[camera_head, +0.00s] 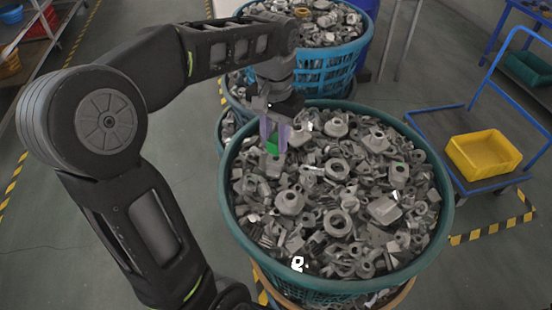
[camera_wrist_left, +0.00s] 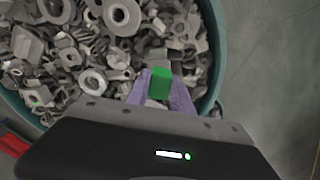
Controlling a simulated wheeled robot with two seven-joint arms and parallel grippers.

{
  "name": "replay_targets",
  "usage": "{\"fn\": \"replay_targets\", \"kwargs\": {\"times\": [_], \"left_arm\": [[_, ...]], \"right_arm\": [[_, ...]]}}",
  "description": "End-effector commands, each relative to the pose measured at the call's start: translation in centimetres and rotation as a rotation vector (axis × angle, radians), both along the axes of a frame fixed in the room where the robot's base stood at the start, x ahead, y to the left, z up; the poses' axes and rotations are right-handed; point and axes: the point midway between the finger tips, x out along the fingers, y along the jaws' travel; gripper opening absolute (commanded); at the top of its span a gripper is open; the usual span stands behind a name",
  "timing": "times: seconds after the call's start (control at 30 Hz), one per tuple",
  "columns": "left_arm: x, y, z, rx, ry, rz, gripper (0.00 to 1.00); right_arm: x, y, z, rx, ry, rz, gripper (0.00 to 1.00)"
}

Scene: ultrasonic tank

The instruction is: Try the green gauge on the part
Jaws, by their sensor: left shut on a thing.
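My left gripper (camera_head: 273,140) is shut on the green gauge (camera_head: 272,146), a small green block between its purple fingers. It hangs over the left side of the teal basket (camera_head: 446,205), above the heaped grey metal parts (camera_head: 338,222). The wrist view also shows the green gauge (camera_wrist_left: 160,86) between the fingertips (camera_wrist_left: 162,88). A grey part (camera_head: 271,166) lies right below the gauge in the head view; I cannot tell whether they touch. Which grey part the task means is not clear. My right gripper is not in view.
A blue basket (camera_head: 347,67) of similar parts stands behind. A yellow bin (camera_head: 483,154) sits on a blue cart (camera_head: 432,124) at the right. Shelves (camera_head: 35,45) stand at the far left. A small green spot (camera_head: 399,167) shows among the parts.

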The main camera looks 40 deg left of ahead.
Motion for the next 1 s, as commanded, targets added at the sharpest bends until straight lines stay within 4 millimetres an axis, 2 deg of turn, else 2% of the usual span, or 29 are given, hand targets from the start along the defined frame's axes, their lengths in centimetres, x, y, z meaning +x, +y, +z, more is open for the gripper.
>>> {"fn": "replay_targets", "kwargs": {"times": [0.3, 0.8, 1.0], "left_arm": [[0.0, 0.0, 1.5, 0.0, -0.001, 0.0, 0.0], [0.0, 0.0, 1.8, 0.0, -0.001, 0.0, 0.0], [0.1, 0.0, 3.3, 0.001, -0.003, -0.001, 0.0]], "right_arm": [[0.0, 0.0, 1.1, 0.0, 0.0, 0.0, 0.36], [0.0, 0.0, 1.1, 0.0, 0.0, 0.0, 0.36], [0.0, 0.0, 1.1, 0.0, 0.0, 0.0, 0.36]]}}
